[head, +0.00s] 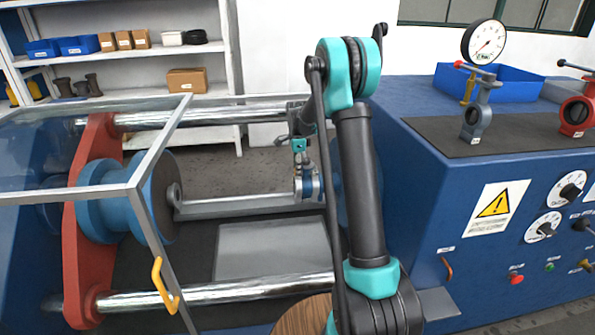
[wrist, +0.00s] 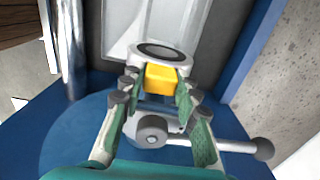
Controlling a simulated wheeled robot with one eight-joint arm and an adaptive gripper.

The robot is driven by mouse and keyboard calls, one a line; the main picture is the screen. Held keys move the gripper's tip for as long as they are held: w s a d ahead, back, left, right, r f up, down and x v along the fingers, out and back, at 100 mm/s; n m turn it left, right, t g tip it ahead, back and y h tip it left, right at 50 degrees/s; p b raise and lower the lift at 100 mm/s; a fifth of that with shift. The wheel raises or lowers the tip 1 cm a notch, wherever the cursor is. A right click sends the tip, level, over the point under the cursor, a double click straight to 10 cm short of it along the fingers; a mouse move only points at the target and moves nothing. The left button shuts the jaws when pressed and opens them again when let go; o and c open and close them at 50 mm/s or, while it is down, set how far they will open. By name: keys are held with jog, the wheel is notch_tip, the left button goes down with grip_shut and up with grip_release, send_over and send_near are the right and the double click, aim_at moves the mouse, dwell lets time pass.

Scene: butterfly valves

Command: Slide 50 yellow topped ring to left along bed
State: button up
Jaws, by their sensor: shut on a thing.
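The ring's yellow top (wrist: 160,77) shows between my fingertips in the wrist view. A pale round piece with a dark oval face (wrist: 163,51) is just beyond it. My gripper (wrist: 158,86) is shut on the yellow top, one finger on each side. In the head view, my gripper (head: 299,146) points down at the ring (head: 308,186), which is upright at the right part of the bed. The yellow top cannot be made out there. The bed (head: 235,206) is a pale strip running left from the ring. My arm hides part of the area right of it.
A blue flanged disc (head: 158,200) on a red end plate (head: 90,235) stands at the bed's left end. Polished bars (head: 215,292) run in front and behind. A clear guard (head: 85,150) with a yellow handle (head: 163,283) overhangs the left. A blue console (head: 430,215) stands right.

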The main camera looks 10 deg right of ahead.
grip_shut()
jog(key=shift+a, duration=0.15)
